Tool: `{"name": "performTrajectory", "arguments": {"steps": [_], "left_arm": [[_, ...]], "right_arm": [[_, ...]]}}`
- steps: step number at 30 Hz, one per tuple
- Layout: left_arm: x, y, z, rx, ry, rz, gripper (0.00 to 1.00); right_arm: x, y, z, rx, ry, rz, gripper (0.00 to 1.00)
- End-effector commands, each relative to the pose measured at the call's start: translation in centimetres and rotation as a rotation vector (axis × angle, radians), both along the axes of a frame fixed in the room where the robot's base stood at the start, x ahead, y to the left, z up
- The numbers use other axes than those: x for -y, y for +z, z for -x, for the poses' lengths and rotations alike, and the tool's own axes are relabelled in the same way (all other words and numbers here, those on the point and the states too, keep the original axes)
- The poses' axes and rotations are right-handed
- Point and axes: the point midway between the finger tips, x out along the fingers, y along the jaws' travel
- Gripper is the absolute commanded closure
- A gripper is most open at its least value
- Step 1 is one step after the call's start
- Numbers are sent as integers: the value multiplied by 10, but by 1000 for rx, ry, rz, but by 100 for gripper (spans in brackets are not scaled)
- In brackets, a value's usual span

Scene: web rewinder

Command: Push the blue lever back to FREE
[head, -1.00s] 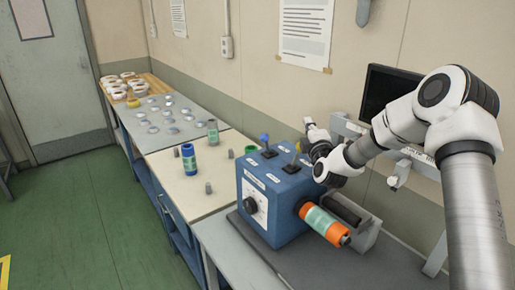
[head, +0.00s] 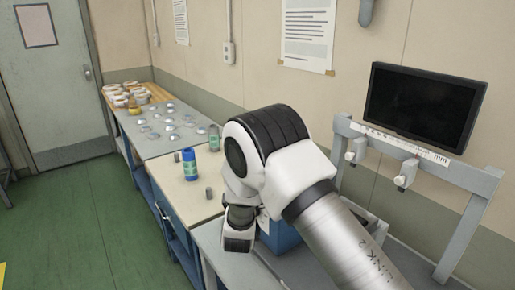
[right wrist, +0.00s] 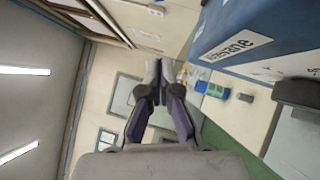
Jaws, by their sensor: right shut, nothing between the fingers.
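The blue control box (head: 280,237) of the rewinder is mostly hidden behind my right arm in the head view; only a lower part shows. The blue lever on its top is hidden there. In the right wrist view the box (right wrist: 262,28) fills the upper right, with a white label on its face; I cannot make out the lever. My right gripper (right wrist: 159,70) is shut with nothing in it, its fingertips left of the box and apart from it in that picture. In the head view the gripper itself is hidden behind my arm. My left gripper is not in view.
A monitor (head: 424,107) and a grey frame (head: 470,180) stand at the right. The wall is close behind; green floor (head: 90,215) is clear at left.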

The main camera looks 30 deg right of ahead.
Motion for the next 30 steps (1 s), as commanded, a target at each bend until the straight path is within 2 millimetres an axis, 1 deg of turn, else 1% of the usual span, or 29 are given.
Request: {"name": "performTrajectory", "arguments": {"steps": [4, 8, 18, 21, 24, 27, 30], "left_arm": [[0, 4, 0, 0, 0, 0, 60], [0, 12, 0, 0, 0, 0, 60], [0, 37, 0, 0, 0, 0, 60], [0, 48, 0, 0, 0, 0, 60], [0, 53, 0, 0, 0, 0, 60], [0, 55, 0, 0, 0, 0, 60], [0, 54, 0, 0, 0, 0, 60]], "right_arm": [[4, 3, -7, 2, -2, -2, 100], [15, 9, -23, 2, -2, -2, 100], [50, 24, -87, 2, -2, 0, 100], [68, 30, -80, -2, -4, -1, 100], [79, 32, -76, -1, -1, -1, 100], [85, 32, -74, 0, -2, -1, 100], [86, 31, -73, -1, -1, -1, 100]]}}
